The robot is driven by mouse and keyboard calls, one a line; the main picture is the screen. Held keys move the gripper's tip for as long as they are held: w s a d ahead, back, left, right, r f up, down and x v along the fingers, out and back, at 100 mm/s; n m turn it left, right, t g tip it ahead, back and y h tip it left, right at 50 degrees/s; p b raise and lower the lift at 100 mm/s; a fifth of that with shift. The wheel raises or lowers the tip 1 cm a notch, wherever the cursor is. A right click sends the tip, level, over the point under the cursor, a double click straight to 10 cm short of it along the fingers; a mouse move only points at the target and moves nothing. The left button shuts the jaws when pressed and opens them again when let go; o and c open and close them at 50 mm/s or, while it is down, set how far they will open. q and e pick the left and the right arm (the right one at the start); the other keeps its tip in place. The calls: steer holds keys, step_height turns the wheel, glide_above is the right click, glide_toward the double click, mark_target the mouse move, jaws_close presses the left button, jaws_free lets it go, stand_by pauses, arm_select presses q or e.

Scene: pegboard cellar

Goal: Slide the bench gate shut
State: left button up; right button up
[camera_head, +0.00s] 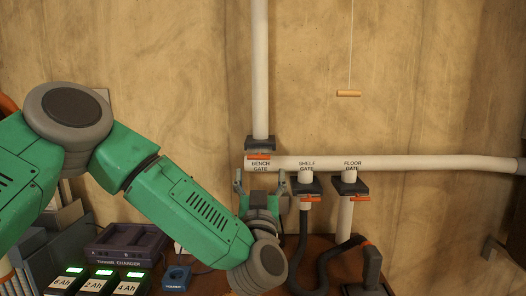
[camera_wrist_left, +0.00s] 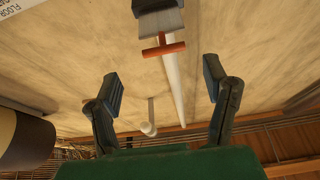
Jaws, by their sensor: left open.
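The bench gate (camera_head: 260,142) is a dark block on the white upright pipe, just above the horizontal pipe and its BENCH GATE label. Its orange handle (camera_head: 258,157) sticks out toward me. The wrist view shows the orange T-shaped handle (camera_wrist_left: 164,49) with a pale grey plate between it and the dark block, so the slide stands out. My left gripper (camera_head: 260,178) is open and empty, below the handle in the head view. In the wrist view its fingers (camera_wrist_left: 160,75) stand apart on either side of the handle's line, not touching it. My right gripper is not in view.
The shelf gate (camera_head: 308,186) and floor gate (camera_head: 350,187) hang close by on the right, with orange handles. A wooden pull (camera_head: 349,93) hangs on a cord. A charger (camera_head: 121,246) with several batteries stands at lower left. The wall above is mostly clear.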

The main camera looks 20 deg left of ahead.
mark_target(258, 155)
arm_select(q)
steer(key=x, duration=0.3)
steer(key=p+x, duration=0.1)
steer(key=x, duration=0.2)
steer(key=shift+w+a, duration=0.25)
steer(key=shift+a, duration=0.05)
steer(key=shift+d+r, duration=0.1)
steer(key=shift+d, duration=0.3)
steer(key=shift+a, duration=0.6)
jaws_close()
steer(key=w, duration=0.2)
steer(key=w+a, duration=0.1)
steer(key=w+b, duration=0.1)
steer(key=w, duration=0.1)
steer(key=shift+w+a, duration=0.3)
